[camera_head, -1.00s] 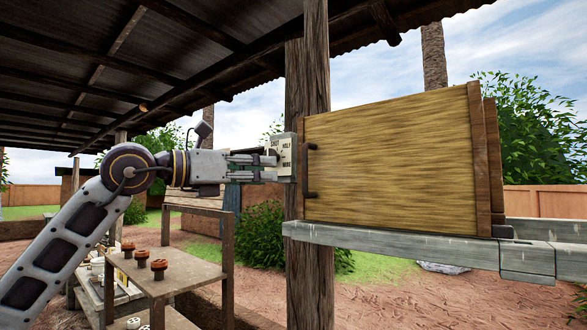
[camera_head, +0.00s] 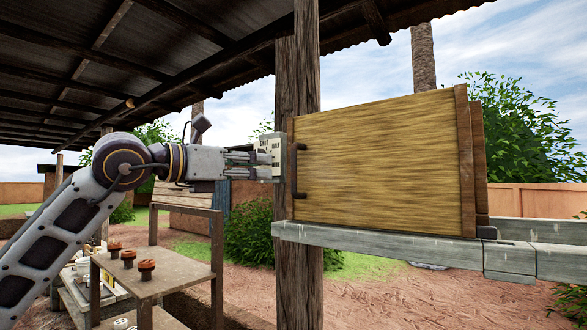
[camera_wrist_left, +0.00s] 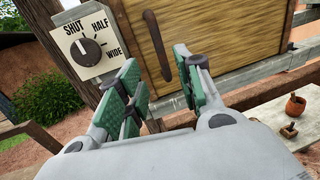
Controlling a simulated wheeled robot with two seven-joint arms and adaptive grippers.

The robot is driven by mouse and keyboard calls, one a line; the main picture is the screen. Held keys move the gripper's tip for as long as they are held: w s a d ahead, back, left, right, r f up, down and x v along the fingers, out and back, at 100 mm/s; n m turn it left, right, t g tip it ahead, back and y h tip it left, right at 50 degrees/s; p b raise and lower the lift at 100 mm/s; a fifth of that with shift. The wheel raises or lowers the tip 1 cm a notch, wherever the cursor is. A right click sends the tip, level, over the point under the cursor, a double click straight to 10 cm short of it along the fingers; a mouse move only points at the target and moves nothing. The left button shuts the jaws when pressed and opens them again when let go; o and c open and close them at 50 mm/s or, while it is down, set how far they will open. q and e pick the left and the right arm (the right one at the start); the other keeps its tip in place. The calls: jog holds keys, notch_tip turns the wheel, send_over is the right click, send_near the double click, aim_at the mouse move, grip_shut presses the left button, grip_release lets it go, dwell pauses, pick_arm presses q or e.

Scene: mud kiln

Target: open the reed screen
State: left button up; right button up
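The reed screen (camera_head: 385,165) is a straw-coloured panel in a wooden frame, standing upright on a grey ledge. It also shows in the left wrist view (camera_wrist_left: 215,35). Its dark upright handle (camera_head: 296,170) is at the screen's left edge. My left gripper (camera_head: 264,158) is level with the handle, to its left in the head view. In the left wrist view my left gripper (camera_wrist_left: 157,75) has its green-padded fingers apart, with the handle (camera_wrist_left: 155,40) showing between and beyond them. I cannot tell whether they touch. My right gripper is not in view.
A dial (camera_wrist_left: 90,50) marked SHUT, HALF and WIDE is on a plate beside the handle, its pointer toward SHUT. A wooden post (camera_head: 298,265) stands behind. A grey ledge (camera_head: 400,245) runs under the screen. A table (camera_head: 165,280) with orange-topped items is lower left.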

aim_at(292, 169)
pick_arm(q)
jog(key=p+x, duration=0.3)
jog(key=x, duration=0.6)
jog(key=shift+w+d+r, duration=0.1)
jog(key=shift+w+d, duration=0.15)
jog(key=shift+d, duration=0.05)
jog(key=shift+w+d+p, duration=0.3)
jog(key=shift+w+d, duration=0.2)
jog(key=c, duration=0.7)
grip_shut()
